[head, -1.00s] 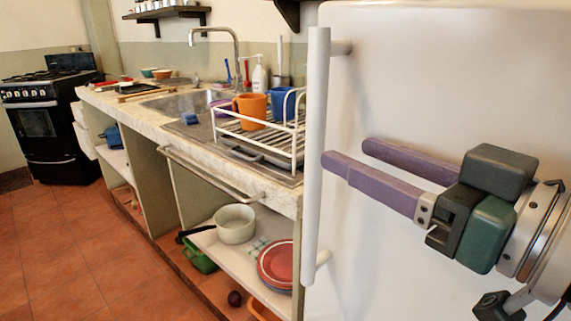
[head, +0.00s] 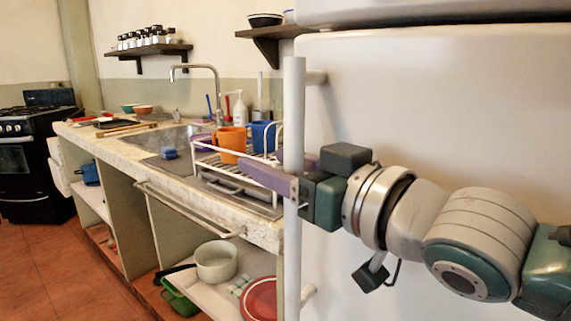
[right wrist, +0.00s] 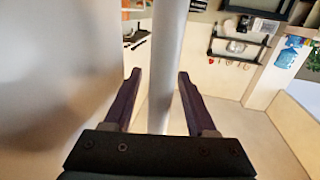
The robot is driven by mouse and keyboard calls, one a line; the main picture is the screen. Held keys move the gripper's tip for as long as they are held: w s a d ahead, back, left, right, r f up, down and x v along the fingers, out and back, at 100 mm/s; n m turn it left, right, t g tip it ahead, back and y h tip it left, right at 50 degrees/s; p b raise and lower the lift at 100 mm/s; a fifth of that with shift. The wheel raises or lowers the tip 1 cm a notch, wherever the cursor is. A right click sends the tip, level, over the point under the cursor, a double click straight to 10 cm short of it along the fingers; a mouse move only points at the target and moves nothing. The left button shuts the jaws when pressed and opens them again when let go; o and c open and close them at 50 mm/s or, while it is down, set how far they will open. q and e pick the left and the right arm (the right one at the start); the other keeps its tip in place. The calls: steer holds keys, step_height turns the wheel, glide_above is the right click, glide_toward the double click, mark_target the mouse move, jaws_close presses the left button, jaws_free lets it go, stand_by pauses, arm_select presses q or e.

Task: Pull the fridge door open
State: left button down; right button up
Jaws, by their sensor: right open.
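The fridge door (head: 400,110) is a pale, smooth panel filling the right side of the head view and appears shut. Its long upright white bar handle (head: 294,100) stands off the door on short brackets. My right gripper (head: 262,160) reaches in from the right with purple fingers open, one in front of the bar and one behind. In the right wrist view, the handle (right wrist: 166,60) runs between the open fingers (right wrist: 160,75), with gaps showing on both sides. The rear finger is partly hidden by the bar in the head view. My left gripper is not in view.
A counter with a sink (head: 170,138) and a dish rack (head: 235,170) holding an orange mug (head: 229,143) and a blue mug (head: 262,135) stands just left of the handle. A black stove (head: 35,150) is far left. Open tiled floor (head: 75,275) lies lower left.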

jaws_close()
stand_by(0.3)
stand_by(1.1)
